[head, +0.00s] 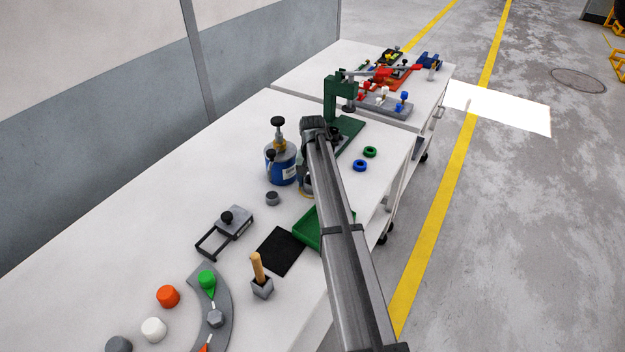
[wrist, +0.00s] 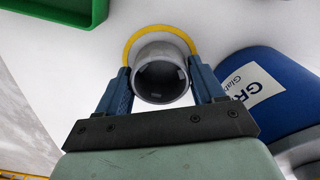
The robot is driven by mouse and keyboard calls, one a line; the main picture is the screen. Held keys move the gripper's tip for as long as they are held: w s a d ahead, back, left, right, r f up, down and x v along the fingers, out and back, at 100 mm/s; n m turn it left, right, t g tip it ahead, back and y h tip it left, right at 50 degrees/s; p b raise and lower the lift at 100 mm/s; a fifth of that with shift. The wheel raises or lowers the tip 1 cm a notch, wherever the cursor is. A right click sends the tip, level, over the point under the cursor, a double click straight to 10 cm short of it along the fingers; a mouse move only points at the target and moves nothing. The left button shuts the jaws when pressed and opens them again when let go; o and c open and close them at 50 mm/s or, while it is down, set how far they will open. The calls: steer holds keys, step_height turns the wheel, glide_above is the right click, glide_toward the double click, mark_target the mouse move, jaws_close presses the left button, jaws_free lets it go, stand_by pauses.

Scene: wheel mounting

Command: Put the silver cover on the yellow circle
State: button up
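The silver cover (wrist: 160,60) is a grey cylinder with a dark round top in the wrist view. It is between the two blue fingers of my gripper (wrist: 160,82), which appear to press on its sides. The yellow circle (wrist: 160,28) shows as an arc on the white table around the cover's far end. I cannot tell whether the cover touches the table. In the head view my gripper (head: 306,184) is beside the blue canister, mostly hidden by my arm. Only a sliver of the yellow circle (head: 304,194) shows there.
The blue canister (head: 281,165) with a brass valve stands close by; it also shows in the wrist view (wrist: 265,95). A green tray (head: 309,230) is in front, a small grey knob (head: 272,198) to the left. A green press (head: 338,95) stands behind.

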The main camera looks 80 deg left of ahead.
steer(key=o, duration=0.4)
steer(key=shift+r, duration=0.1)
step_height(320, 180, up, 12)
stand_by(0.6)
steer(key=shift+r, duration=0.1)
